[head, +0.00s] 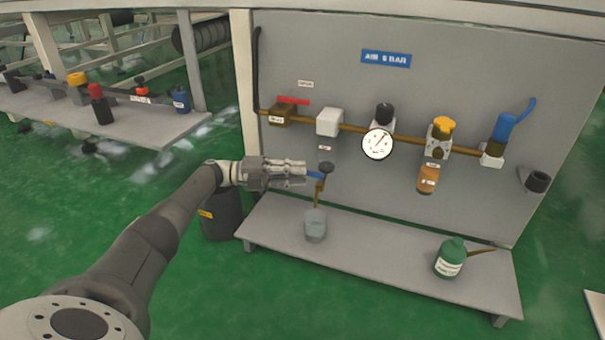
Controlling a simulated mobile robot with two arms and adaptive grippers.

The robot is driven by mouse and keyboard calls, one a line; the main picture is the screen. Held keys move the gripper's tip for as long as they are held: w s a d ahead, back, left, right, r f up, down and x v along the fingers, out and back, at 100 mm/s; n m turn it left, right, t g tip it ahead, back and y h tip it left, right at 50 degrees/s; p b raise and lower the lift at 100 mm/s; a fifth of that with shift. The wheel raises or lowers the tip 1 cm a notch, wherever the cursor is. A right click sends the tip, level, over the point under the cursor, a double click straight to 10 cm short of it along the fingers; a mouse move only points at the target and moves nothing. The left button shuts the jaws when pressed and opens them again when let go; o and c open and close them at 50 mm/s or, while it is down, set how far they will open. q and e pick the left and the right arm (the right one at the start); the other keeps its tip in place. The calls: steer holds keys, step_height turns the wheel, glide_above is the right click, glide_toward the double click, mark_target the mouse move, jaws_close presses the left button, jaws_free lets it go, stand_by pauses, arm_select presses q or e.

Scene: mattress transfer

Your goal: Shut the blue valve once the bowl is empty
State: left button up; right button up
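My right gripper is out of view.
A green bottle (450,259) stands on the shelf (375,252). A dark bin (222,216) stands left.

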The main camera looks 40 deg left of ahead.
arm_select(q)
steer(key=v, duration=0.5)
steer(key=shift+s+a, duration=0.2)
steer(key=shift+a, duration=0.1)
